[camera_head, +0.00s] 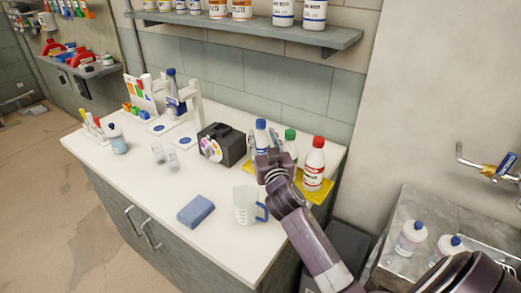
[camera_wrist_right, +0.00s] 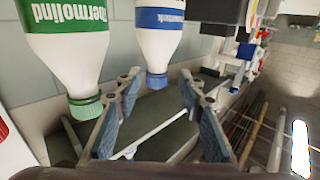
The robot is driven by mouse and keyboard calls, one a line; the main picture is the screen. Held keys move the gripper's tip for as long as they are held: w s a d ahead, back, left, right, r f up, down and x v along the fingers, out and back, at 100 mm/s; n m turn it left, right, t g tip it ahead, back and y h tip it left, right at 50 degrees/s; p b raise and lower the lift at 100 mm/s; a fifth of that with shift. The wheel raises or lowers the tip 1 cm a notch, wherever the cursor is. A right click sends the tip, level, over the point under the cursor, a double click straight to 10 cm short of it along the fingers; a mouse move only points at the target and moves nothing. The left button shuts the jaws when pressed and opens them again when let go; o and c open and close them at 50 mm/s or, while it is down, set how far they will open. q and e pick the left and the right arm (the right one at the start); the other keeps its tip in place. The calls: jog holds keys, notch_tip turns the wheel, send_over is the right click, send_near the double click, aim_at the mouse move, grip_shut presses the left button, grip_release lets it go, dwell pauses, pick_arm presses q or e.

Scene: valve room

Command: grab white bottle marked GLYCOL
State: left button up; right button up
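Three capped white bottles stand at the counter's right end on a yellow tray (camera_head: 319,193): a blue-capped one (camera_head: 261,133), a green-capped one (camera_head: 290,142) and a red-capped one (camera_head: 314,165). I cannot read GLYCOL on any of them. In the right wrist view, upside down, the blue-capped bottle (camera_wrist_right: 158,45) has a blue label and the green-capped one (camera_wrist_right: 68,48) a green label. My right gripper (camera_head: 270,165) is open and empty in front of them; its spread fingers (camera_wrist_right: 160,115) face the blue-capped bottle. My left gripper is not in view.
A measuring jug (camera_head: 245,205) stands close beside my right arm, and a blue sponge (camera_head: 195,210) lies nearer the front edge. A black box (camera_head: 225,147) stands left of the bottles. Two more blue-capped bottles (camera_head: 411,236) (camera_head: 448,247) stand in the sink at right.

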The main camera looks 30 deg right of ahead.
aim_at(260, 129)
jog(key=shift+w+d+r, duration=0.1)
jog(key=shift+w+r, duration=0.1)
jog(key=shift+w, duration=0.05)
jog(key=p+x, duration=0.1)
jog(key=x, duration=0.3)
jog(key=shift+w+d+f+p, duration=0.15)
jog(key=shift+w+p, duration=0.2)
jog(key=shift+w, duration=0.05)
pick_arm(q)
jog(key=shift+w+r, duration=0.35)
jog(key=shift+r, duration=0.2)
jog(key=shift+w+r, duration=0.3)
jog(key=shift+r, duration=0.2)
pick_arm(e)
jog(key=c, duration=0.9)
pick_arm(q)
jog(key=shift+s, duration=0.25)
pick_arm(e)
grip_shut()
